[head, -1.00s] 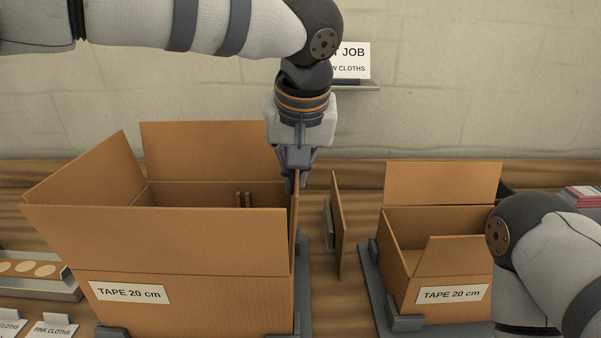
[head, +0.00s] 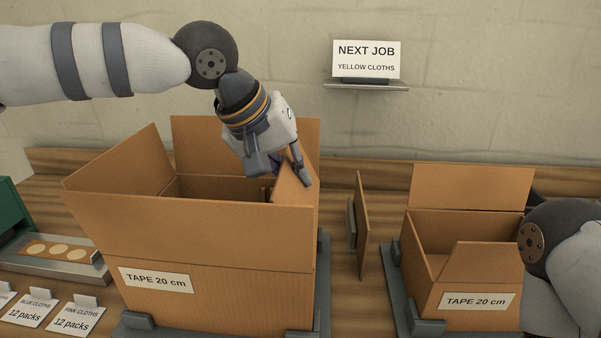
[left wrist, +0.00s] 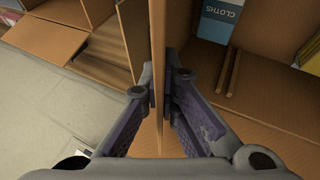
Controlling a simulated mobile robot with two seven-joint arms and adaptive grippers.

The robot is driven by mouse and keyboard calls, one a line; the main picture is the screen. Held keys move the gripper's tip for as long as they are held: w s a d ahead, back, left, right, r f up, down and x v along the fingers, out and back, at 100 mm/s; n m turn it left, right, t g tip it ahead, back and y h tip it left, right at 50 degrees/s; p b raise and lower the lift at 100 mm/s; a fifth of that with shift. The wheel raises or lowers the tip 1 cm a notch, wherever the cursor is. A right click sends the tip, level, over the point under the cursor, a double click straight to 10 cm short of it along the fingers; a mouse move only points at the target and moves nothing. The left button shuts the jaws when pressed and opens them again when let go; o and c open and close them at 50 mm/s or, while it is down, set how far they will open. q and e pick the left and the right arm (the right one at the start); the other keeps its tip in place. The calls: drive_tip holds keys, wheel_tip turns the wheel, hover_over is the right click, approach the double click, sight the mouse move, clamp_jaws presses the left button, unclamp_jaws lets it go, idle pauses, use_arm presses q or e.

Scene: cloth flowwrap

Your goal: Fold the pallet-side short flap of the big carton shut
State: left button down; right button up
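The big carton (head: 225,295) stands open at the left of the head view, with its front long flap (head: 190,228), back flap (head: 195,145) and left short flap (head: 118,175) up. Its right short flap (head: 293,197) leans inward over the opening. My left gripper (head: 294,182) is at the top edge of this flap. In the left wrist view the flap (left wrist: 158,45) runs edge-on between the two fingers, which close on both its faces. My right gripper is out of view; only part of that arm shows at the right.
A small open carton (head: 468,270) stands in a grey holder at the right. A thin upright board (head: 362,225) stands between the cartons. A tray (head: 60,258) and label cards lie at left. A blue packet (left wrist: 220,20) shows inside the big carton in the wrist view.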

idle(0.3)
use_arm(q)
drive_tip(key=c, duration=1.8)
unclamp_jaws()
drive_tip(key=shift+c, duration=0.2)
